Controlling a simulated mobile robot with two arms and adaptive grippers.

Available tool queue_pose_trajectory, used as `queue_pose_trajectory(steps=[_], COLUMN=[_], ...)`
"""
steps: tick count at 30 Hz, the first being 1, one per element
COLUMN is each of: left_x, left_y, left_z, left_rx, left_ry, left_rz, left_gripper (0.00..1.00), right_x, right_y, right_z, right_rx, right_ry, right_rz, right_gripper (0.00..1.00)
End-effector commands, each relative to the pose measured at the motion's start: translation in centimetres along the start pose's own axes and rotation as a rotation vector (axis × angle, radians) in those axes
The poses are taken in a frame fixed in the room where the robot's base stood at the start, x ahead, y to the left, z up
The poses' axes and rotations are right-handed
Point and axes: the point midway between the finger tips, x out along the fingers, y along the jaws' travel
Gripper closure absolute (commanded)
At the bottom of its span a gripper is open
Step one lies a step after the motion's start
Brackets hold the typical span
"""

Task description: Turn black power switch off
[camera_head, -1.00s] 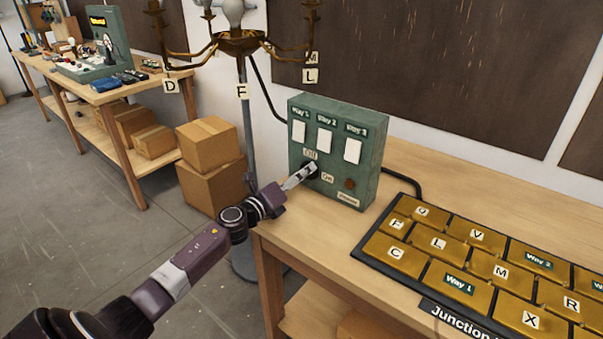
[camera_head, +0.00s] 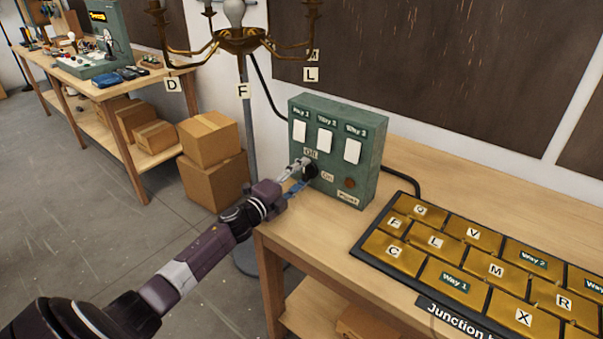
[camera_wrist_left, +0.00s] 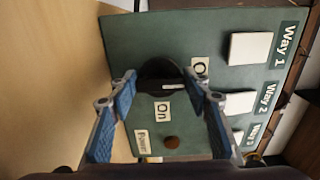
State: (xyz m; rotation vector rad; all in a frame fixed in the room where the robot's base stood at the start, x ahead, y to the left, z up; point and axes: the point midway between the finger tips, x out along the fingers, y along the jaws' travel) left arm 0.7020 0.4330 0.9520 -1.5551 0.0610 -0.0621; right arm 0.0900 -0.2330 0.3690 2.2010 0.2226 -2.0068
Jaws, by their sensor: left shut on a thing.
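The green switch box (camera_head: 334,150) stands on the wooden table below the chandelier. Its round black power switch (camera_wrist_left: 160,72) sits low on the front face, beside the "Off" (camera_wrist_left: 200,68) and "On" (camera_wrist_left: 163,111) labels. My left gripper (camera_head: 301,174) reaches the box from the left; in the left wrist view its two blue-sided fingers (camera_wrist_left: 160,84) sit on either side of the black switch, shut on it. The fingers partly hide the switch in the head view, and I cannot tell its exact setting. My right gripper is not in view.
White way switches (camera_head: 325,141) and a brown round indicator (camera_head: 349,183) are on the box. The gold-tiled junction board (camera_head: 440,243) lies on the table at right. The brass chandelier (camera_head: 240,40) hangs at upper left on a grey stand. Cardboard boxes (camera_head: 214,183) stand behind my arm.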

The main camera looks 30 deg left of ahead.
Motion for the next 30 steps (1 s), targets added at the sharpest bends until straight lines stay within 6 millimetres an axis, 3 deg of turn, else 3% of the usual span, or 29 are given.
queue_pose_trajectory(steps=[17,18,22,30], left_x=[0.0,0.0,0.0,-0.03], left_y=[0.04,0.04,0.04,0.04], left_z=[0.03,0.03,0.02,0.0], left_rx=[-0.034,-0.034,-0.033,-0.031], left_ry=[-0.001,-0.001,-0.001,0.0], left_rz=[0.0,0.0,0.0,0.0], left_gripper=[0.8,0.52,0.38,0.38], right_x=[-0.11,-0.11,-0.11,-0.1], right_y=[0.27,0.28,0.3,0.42], right_z=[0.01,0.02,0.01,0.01], right_rx=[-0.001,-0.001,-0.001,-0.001], right_ry=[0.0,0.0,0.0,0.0], right_rz=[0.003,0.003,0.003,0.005], right_gripper=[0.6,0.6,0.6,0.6])
